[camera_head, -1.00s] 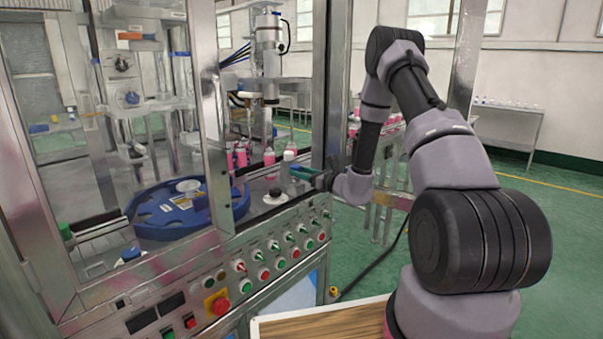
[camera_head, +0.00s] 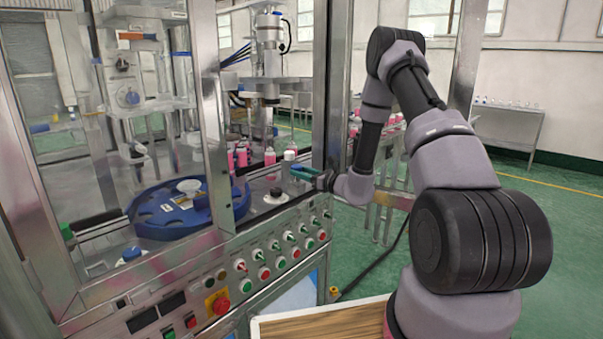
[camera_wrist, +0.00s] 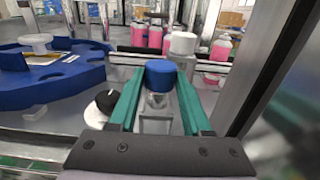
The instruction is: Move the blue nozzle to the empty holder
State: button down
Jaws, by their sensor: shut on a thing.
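My gripper (camera_wrist: 161,78) has two green fingers, closed on the blue nozzle (camera_wrist: 160,72) in the wrist view. The nozzle is a round blue cap, upright between the fingertips, with a clear or grey piece under it; whether that piece touches a support is unclear. In the head view my gripper (camera_head: 302,172) is at the machine's right opening, above the panel edge; the nozzle is too small to make out there. A white round base with a black knob (camera_wrist: 107,101) sits left of the fingers, also in the head view (camera_head: 275,194). I cannot tell which holder is empty.
A blue rotary table (camera_head: 165,212) lies to the left behind glass. Another blue cap (camera_head: 131,253) stands at the front left. Pink bottles (camera_wrist: 221,47) and a white-capped one (camera_wrist: 183,44) stand behind the gripper. A metal post (camera_head: 333,80) rises close to it.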

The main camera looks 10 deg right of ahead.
jog(key=shift+f, duration=1.5)
jog(key=shift+c, duration=1.4)
grip_release()
jog(key=v, duration=1)
jog(key=shift+s+d, duration=0.25)
jog(key=shift+s, duration=0.05)
